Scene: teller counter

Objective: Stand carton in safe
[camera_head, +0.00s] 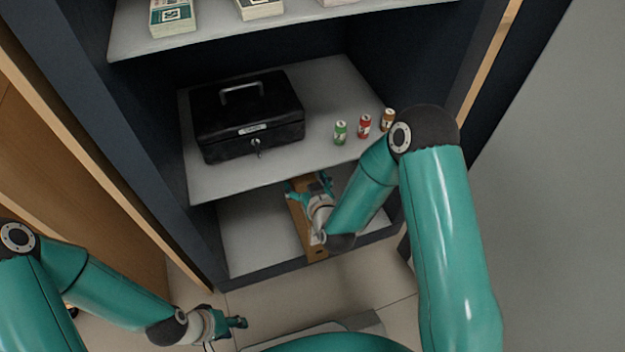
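A brown carton (299,222) is in the lowest compartment of the dark-walled, shelved cabinet (209,240), which looks like the safe. The carton's near end reaches close to the front sill. My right arm covers much of it, so I cannot tell whether it stands or lies. My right gripper (309,186) is at the carton, under the middle shelf, with its fingers spread to about the carton's width; whether they press on it is unclear. My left gripper (238,322) is low in front of the cabinet, away from the carton, with nothing visible in it.
The middle shelf (330,90) holds a black cash box (247,112) with a key, and green (340,133), red (364,126) and brown (388,119) cylinders. Banknote bundles (172,18) lie on the upper shelf. The compartment floor left of the carton (255,235) is clear.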

